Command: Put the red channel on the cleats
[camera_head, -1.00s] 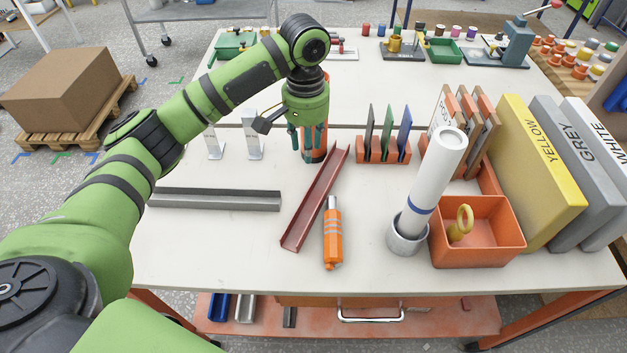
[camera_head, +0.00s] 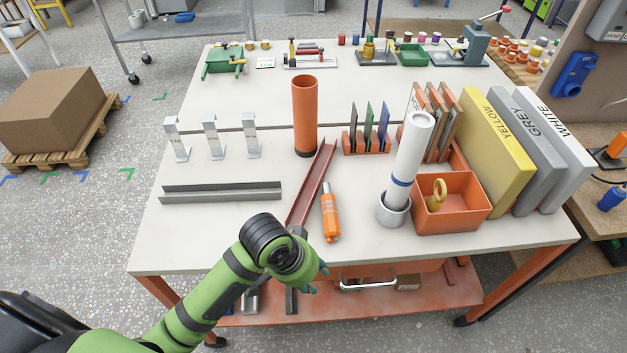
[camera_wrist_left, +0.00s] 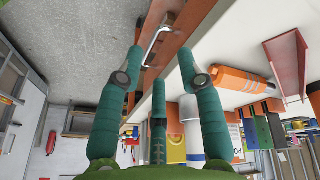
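The red channel (camera_head: 312,187) lies slantwise on the white table, its near end partly hidden behind my left arm. It also shows in the left wrist view (camera_wrist_left: 288,66). Three pale metal brackets, which look like the cleats (camera_head: 213,138), stand in a row at the table's left. No channel rests on them. My left gripper (camera_head: 318,277) is low at the table's front edge, apart from the red channel. In the left wrist view its teal fingers (camera_wrist_left: 161,62) are spread with nothing between them. My right gripper is not in view.
A grey channel (camera_head: 220,192) lies in front of the brackets. An orange cylinder (camera_head: 305,118) stands behind the red channel; an orange tube (camera_head: 331,215) lies at its right. A white roll (camera_head: 408,160) and orange bin (camera_head: 455,218) stand further right. The front left tabletop is clear.

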